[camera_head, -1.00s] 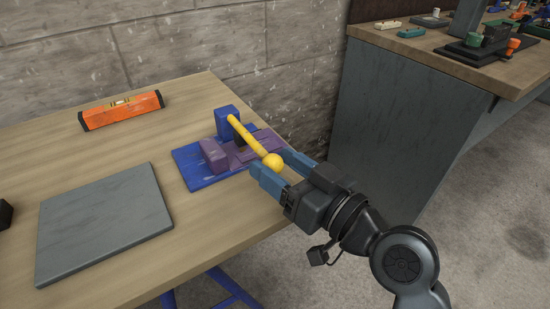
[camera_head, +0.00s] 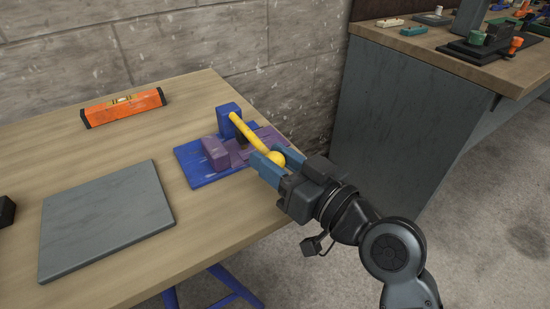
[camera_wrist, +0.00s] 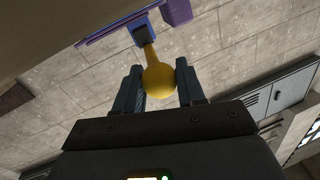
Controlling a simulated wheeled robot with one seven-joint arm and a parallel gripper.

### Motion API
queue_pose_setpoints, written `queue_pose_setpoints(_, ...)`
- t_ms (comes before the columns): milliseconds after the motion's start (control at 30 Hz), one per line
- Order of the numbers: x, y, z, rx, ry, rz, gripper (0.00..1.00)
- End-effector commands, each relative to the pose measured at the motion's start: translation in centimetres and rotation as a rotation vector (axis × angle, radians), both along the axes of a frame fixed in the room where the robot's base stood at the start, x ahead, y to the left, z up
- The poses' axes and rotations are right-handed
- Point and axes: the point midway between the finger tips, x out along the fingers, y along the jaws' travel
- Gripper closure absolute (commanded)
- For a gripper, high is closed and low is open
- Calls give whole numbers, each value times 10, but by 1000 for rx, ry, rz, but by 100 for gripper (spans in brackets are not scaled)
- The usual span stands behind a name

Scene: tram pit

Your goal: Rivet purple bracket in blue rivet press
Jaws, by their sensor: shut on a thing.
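The blue rivet press (camera_head: 193,173) stands on the wooden table near its right edge. Its yellow lever (camera_head: 248,137) slants from the blue post toward me and ends in a round knob (camera_head: 276,158). The purple bracket (camera_head: 216,153) sits on the press base, partly hidden under the lever. My gripper (camera_head: 273,163) is shut on the yellow knob. In the wrist view the knob (camera_wrist: 159,80) is between the two blue fingers, and part of the purple bracket (camera_wrist: 177,12) shows at the top.
A grey plate (camera_head: 105,220) lies at the table's front left. An orange spirit level (camera_head: 123,107) lies at the back. A black object (camera_head: 6,212) is at the left edge. A grey workbench (camera_head: 400,120) with several parts stands to the right, and a wall runs behind.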

Motion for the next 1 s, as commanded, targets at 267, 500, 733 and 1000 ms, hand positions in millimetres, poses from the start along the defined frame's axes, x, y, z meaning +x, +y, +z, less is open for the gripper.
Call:
queue_pose_setpoints(267,0,0,0,0,0,0,100)
queue_pose_setpoints(500,0,0,4,-7,9,0,100)
queue_pose_setpoints(733,0,0,19,-36,52,0,100)
queue_pose_setpoints(1000,3,1,42,-99,147,-2,100)
